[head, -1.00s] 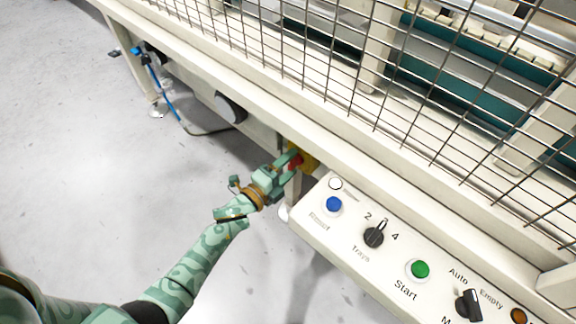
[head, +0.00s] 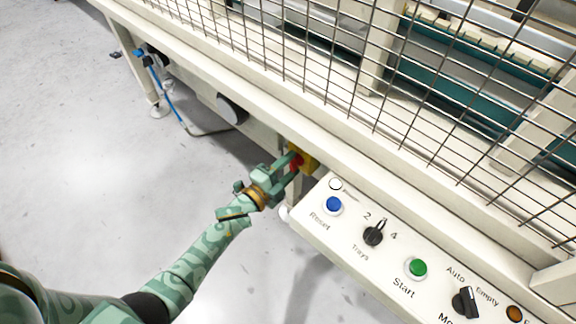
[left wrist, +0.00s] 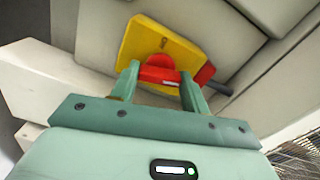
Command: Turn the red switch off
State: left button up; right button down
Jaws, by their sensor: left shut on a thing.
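The red switch (left wrist: 160,71) sits on a yellow plate (left wrist: 150,40) on the machine's side, under the frame rail. In the head view the red switch (head: 297,161) shows only in part, beside the yellow plate (head: 309,160). My left gripper (head: 289,164) reaches it from the lower left. In the left wrist view my left gripper (left wrist: 158,84) has a finger on each side of the red handle and is shut on it. The fingers hide the handle's ends. My right gripper is in neither view.
A control panel (head: 345,249) with a blue button (head: 334,204), a black trays knob (head: 374,236) and a green start button (head: 416,267) lies right of the switch. Wire mesh (head: 330,60) stands above. Grey floor (head: 100,200) is open at left.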

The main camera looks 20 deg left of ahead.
pick_arm(q)
jog(key=n+p, duration=0.2)
jog(key=n, duration=0.9)
jog(key=shift+p, duration=0.35)
jog(key=n, duration=0.3)
jog(key=shift+s+f+n, duration=0.1)
jog(key=shift+n, duration=0.5)
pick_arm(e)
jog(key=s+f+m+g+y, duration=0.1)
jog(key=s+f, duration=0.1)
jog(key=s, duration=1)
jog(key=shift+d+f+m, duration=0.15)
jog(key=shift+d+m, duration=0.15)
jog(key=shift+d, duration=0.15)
pick_arm(q)
jog(key=o, duration=1)
jog(key=shift+p, duration=0.3)
